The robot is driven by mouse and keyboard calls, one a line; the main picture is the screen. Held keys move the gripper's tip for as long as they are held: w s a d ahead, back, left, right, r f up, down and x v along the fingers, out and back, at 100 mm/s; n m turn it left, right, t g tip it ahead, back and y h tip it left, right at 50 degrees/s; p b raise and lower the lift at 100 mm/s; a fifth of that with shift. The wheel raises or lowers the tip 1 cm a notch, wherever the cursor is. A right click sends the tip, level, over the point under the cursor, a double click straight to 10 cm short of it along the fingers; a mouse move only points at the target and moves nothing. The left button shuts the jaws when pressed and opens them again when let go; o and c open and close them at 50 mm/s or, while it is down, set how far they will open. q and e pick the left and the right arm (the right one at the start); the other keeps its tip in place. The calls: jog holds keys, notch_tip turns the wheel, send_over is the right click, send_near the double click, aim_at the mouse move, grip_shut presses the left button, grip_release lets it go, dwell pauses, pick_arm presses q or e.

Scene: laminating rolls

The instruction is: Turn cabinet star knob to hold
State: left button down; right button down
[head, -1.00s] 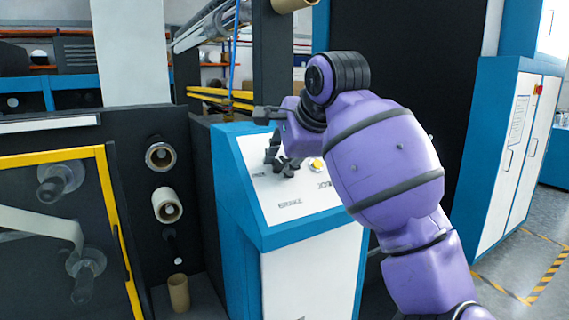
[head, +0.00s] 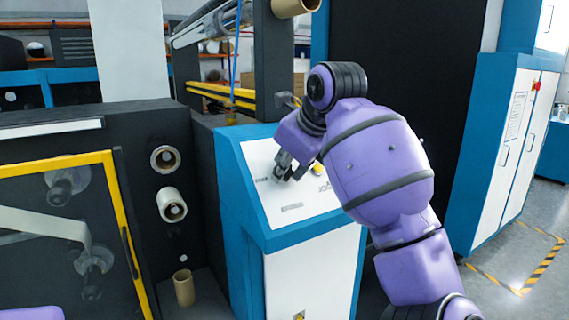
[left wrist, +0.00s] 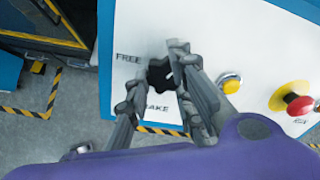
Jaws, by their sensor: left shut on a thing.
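The black star knob (left wrist: 157,76) sits on the white sloped panel of the blue-edged cabinet (head: 258,190). In the left wrist view the label FREE is left of the knob, and a partly covered label ending in AKE is below it. My left gripper (head: 284,167) is at the panel, its grey fingers on either side of the knob and shut on it. In the left wrist view the fingers (left wrist: 155,66) cover parts of the knob's edge. No hold label or knob pointer can be made out. My right gripper is out of view.
A yellow button (left wrist: 230,83) and a red emergency stop (left wrist: 298,104) on a yellow base are right of the knob. A machine with rollers (head: 172,205) and a yellow-framed door (head: 128,230) stands left. Open floor lies to the right.

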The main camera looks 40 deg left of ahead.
pick_arm(q)
jog(key=shift+s+f+m+p, duration=0.2)
jog(key=shift+m+p, duration=0.25)
jog(key=shift+m, duration=0.35)
jog(key=m, duration=0.1)
jog(key=m+p, duration=0.1)
jog(key=shift+a+r+m+g+p, duration=0.1)
jog(key=shift+r+m+g+p, duration=0.1)
jog(key=shift+m+g+p, duration=0.15)
jog(key=shift+r+m+p, duration=0.1)
jog(key=shift+m+p, duration=0.75)
jog(key=shift+m, duration=0.4)
jog(key=shift+a+m+p, duration=0.1)
jog(key=shift+m+p, duration=0.45)
jog(key=shift+m, duration=0.25)
jog(key=shift+w+m+p, duration=0.1)
jog(key=shift+m+p, duration=0.55)
jog(key=shift+m, duration=0.25)
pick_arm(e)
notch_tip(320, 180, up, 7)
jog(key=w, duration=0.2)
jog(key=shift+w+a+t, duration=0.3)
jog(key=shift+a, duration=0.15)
pick_arm(q)
jog(key=shift+m, duration=0.3)
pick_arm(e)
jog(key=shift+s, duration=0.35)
